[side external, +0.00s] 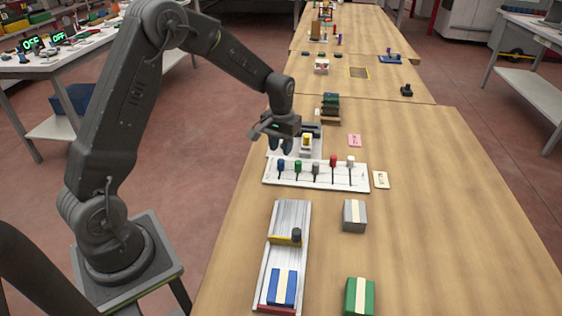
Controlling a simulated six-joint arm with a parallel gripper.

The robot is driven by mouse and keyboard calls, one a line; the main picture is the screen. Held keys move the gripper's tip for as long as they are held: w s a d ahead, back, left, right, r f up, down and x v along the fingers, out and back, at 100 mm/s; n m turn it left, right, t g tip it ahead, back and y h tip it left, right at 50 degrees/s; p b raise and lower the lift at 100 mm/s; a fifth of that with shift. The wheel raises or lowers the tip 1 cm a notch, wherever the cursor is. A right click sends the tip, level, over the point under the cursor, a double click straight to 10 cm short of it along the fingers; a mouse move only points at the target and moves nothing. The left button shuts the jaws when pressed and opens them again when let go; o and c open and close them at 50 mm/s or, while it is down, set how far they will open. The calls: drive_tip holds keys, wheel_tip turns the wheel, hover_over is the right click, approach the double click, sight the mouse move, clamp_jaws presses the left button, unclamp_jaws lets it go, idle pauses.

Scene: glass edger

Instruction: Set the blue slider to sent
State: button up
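A white slider panel (318,182) lies across the table, with several upright coloured knobs in a row along its far part. The blue slider (281,161) is the leftmost knob, beside the green one (298,166). Dark slots run from the knobs towards the near edge. No label reading "sent" can be made out at this size. My gripper (280,145) points down just beyond and above the blue slider. Its two dark fingers look apart, with nothing visible between them. Whether it touches the blue knob is hard to tell.
A small card (381,180) lies right of the panel. A device with a yellow part (307,142) stands close behind. Nearer are a tray (270,262) and a grey block (354,216).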

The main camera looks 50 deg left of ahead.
sight(281, 160)
wheel_tip(281, 160, down, 6)
drive_tip(key=shift+r, duration=0.1)
drive_tip(key=shift+c, duration=0.2)
clamp_jaws()
idle(0.3)
